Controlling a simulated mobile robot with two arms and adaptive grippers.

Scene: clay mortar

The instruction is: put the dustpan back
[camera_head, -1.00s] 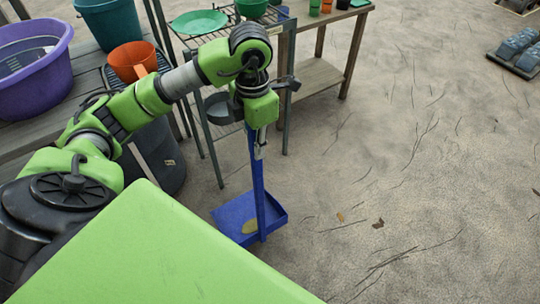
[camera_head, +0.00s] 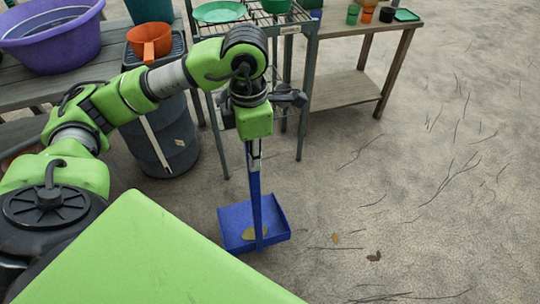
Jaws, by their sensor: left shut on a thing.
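The blue dustpan (camera_head: 232,216) hangs upright by its long blue handle in the head view, its pan low over or on the sandy ground. I cannot tell whether the pan touches the ground. A yellowish leaf-like thing lies in the pan. My left gripper (camera_head: 254,157) is shut on the top of the handle, and the arm reaches in from the left above it. My right gripper is not in view.
A wire rack (camera_head: 297,22) with a green plate (camera_head: 219,12) stands just behind my gripper. A wooden table (camera_head: 350,82) is at its right. A dark bin (camera_head: 165,135) and a bench with a purple tub (camera_head: 55,35) are at left.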

